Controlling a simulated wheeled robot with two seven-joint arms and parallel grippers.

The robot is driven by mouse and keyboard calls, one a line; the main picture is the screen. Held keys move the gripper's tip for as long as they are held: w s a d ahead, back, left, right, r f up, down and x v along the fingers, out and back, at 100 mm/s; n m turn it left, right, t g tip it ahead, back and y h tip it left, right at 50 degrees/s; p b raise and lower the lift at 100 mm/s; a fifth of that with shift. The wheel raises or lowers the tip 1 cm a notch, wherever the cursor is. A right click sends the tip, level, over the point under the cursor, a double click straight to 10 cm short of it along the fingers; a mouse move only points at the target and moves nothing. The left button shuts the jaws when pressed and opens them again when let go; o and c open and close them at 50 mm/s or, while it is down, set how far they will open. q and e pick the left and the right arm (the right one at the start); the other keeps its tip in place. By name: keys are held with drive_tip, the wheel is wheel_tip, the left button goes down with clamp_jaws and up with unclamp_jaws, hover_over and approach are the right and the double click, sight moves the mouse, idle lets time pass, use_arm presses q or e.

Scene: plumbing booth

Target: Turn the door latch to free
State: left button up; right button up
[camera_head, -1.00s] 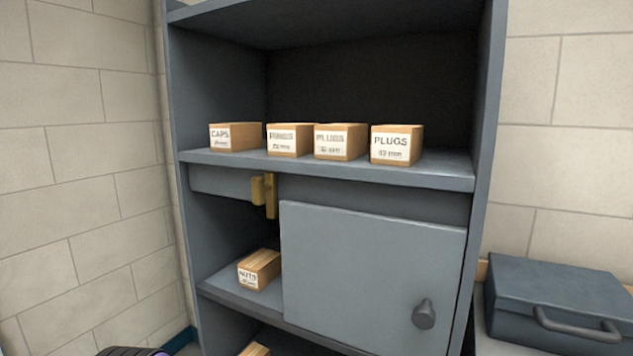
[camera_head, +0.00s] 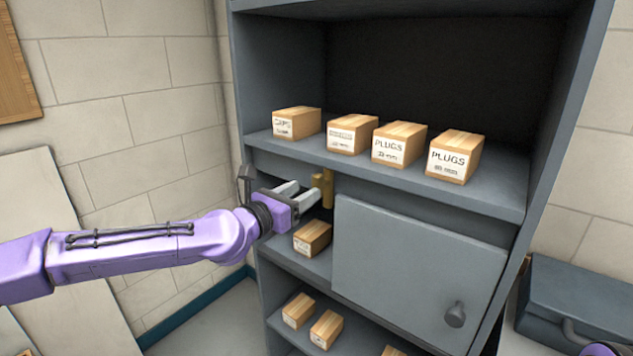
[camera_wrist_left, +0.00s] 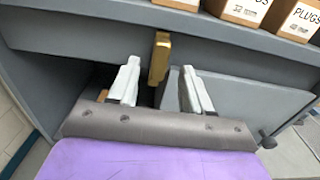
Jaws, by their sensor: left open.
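In the left wrist view the latch (camera_wrist_left: 160,58) stands upright beyond and between the fingertips. My left gripper (camera_head: 305,192) is open and empty, close in front of the latch, with a finger tip near it. In the left wrist view the gripper (camera_wrist_left: 162,80) shows both pale fingers spread apart. I cannot tell whether a finger touches the latch. Of my right arm only a purple bit shows at the lower right corner; its gripper is out of view.
Several labelled boxes (camera_head: 400,143) stand on the shelf above the latch. A box (camera_head: 312,238) sits in the open bay below the gripper, with more lower down. The door has a dark knob (camera_head: 455,314). A blue-grey case (camera_head: 575,300) is at the right.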

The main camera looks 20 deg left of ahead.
sight(314, 186)
use_arm(q)
drive_tip(key=p+x, duration=0.1)
drive_tip(key=x, duration=0.5)
drive_tip(key=shift+w, duration=0.15)
